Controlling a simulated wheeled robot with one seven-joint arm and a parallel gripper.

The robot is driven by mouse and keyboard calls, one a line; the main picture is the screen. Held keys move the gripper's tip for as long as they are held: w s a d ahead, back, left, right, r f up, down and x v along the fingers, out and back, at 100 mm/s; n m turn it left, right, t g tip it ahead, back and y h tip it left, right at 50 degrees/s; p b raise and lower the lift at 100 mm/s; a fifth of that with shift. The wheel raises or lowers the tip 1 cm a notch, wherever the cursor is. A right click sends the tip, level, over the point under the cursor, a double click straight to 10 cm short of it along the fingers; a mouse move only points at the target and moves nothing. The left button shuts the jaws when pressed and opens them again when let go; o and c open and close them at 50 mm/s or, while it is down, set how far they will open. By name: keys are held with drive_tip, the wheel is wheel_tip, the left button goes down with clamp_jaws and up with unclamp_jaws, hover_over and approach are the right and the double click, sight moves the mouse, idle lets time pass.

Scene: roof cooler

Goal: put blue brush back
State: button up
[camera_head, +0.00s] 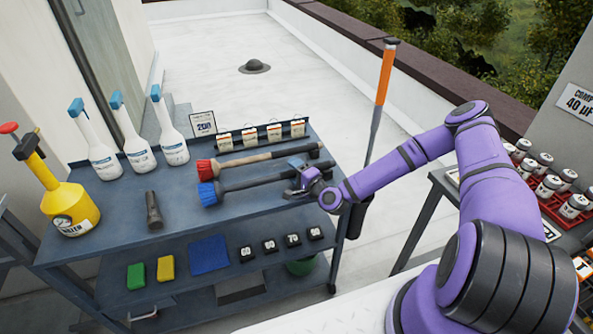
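The blue brush (209,193) lies on the top shelf of the dark blue cart (110,237). Its blue bristle head is at the left and its black handle (255,182) runs right and slightly back. A red brush (207,170) with a wooden handle lies just behind it, roughly parallel. My gripper (296,189) is low over the right part of the blue brush's handle and hides a piece of it. The fingers are small and partly hidden, so I cannot tell whether they are closed around the handle.
Spray bottles (131,137), a yellow pump sprayer (68,207) and a dark flashlight (154,211) stand on the cart's left side. Small tagged boxes (249,137) line its back edge. An orange-handled pole (384,80) rises behind my arm. A table with jars (549,185) is at right.

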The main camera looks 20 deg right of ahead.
drive_tip(key=f, duration=0.3)
drive_tip(key=shift+s+d, duration=0.1)
drive_tip(key=shift+s, duration=0.25)
drive_tip(key=shift+s+r, duration=0.1)
drive_tip(key=shift+s, duration=0.5)
drive_tip(key=s+d+r, duration=0.2)
drive_tip(key=s+d, duration=0.2)
drive_tip(key=s, duration=0.4)
drive_tip(key=shift+s+r, duration=0.15)
drive_tip(key=shift+r, duration=0.2)
